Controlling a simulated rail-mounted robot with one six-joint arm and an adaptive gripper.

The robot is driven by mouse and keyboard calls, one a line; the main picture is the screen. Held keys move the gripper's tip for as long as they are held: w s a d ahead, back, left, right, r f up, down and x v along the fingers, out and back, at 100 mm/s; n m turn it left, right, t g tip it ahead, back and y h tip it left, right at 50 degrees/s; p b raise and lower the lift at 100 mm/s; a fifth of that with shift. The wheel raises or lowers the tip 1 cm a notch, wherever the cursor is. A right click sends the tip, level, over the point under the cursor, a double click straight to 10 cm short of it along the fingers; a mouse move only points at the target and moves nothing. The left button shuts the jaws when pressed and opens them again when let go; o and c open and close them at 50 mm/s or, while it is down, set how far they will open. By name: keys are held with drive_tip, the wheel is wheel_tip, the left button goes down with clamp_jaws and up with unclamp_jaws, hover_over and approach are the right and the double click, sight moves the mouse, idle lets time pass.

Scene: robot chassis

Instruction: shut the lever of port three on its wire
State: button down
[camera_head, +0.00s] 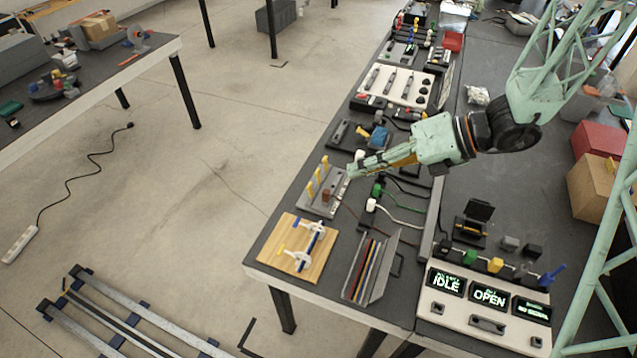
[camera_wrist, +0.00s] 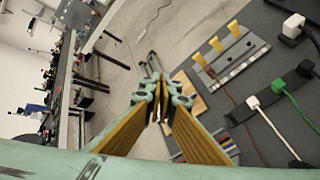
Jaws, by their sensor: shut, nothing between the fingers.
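A grey port block (camera_head: 316,206) stands near the table's left edge. It also shows in the wrist view (camera_wrist: 240,67). Three yellow levers rise from it: one (camera_head: 310,190) nearest the front, one (camera_head: 318,174) in the middle and one (camera_head: 325,163) at the back. All three stand up. I cannot read which is port three. A brown piece (camera_head: 326,196) sits on the block, and a thin reddish wire (camera_wrist: 243,126) runs from the block's side. My gripper (camera_head: 352,171) is shut and empty, just right of the block's back end; its fingers show in the wrist view (camera_wrist: 162,98).
A black strip with white (camera_head: 371,205) and green (camera_head: 377,190) plugs lies to the right of the block. A wooden board (camera_head: 291,258) with white clips lies in front, beside a tray of coloured strips (camera_head: 372,268). A blue-topped device (camera_head: 378,136) stands behind.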

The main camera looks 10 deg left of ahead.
sight(310, 185)
drive_tip(key=w+f+m+t+p, duration=0.1)
drive_tip(key=w+f+m+p, duration=0.1)
drive_tip(key=w+f+m, duration=0.4)
drive_tip(key=shift+f+m+t, duration=0.4)
drive_tip(key=shift+f+m, duration=0.7)
drive_tip(key=shift+f, duration=0.9)
drive_tip(key=shift+a, duration=0.15)
drive_tip(key=shift+b+x, duration=0.55)
drive_tip(key=shift+x, duration=6.35)
drive_tip(key=shift+w+a+r+p, duration=0.1)
drive_tip(key=shift+r+p, duration=0.15)
drive_tip(key=shift+p, duration=0.1)
drive_tip(key=shift+a, duration=0.15)
